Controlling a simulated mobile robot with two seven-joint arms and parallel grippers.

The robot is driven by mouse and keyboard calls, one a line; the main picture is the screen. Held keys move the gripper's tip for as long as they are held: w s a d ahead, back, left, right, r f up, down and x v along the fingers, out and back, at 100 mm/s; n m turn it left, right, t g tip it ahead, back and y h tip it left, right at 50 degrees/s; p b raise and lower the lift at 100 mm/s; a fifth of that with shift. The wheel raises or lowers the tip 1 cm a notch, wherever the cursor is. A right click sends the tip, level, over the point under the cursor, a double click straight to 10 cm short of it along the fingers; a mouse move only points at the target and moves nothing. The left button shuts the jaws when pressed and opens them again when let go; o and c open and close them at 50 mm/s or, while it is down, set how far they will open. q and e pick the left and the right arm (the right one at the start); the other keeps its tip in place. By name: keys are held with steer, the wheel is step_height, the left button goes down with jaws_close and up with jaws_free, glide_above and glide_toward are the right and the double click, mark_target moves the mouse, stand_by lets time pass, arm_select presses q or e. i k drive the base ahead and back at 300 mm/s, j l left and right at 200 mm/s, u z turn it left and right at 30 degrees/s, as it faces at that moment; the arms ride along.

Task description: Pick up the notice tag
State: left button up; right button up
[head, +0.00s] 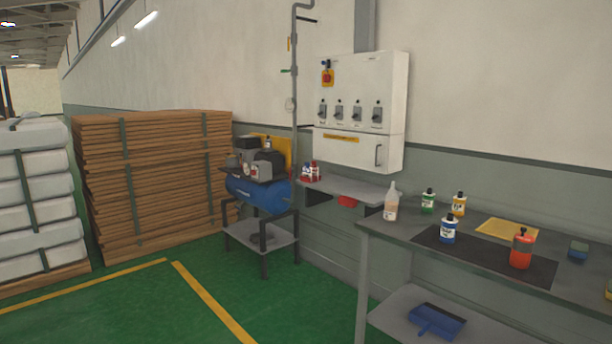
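I cannot tell for sure which thing is the notice tag. Small red and white items (311,172) stand together on the grey wall shelf (350,186) below the white electrical cabinet (360,100); they are too small to make out. A red piece (347,201) shows under the shelf's front edge. A flat yellow sheet (507,229) lies on the workbench at the right. Neither of my grippers is in view.
The workbench (390,246) holds several bottles, including a red one (521,250) on a dark mat (470,262). A blue dustpan (437,320) lies on its lower shelf. A blue compressor (258,193) stands left of the cabinet. Green floor (150,310) is clear before the stacked boards (160,180).

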mark_target(307, 171)
steer(key=i+j+u, duration=0.1)
steer(key=i+u, duration=0.25)
steer(key=i, duration=2.05)
steer(key=i+j+z, duration=0.1)
steer(key=i, duration=0.6)
steer(key=i+j+z, duration=0.1)
steer(key=i, duration=0.55)
steer(key=i+j+z, duration=0.2)
steer(key=i+z, duration=0.2)
steer(key=i+j+z, duration=0.35)
steer(key=i, duration=0.2)
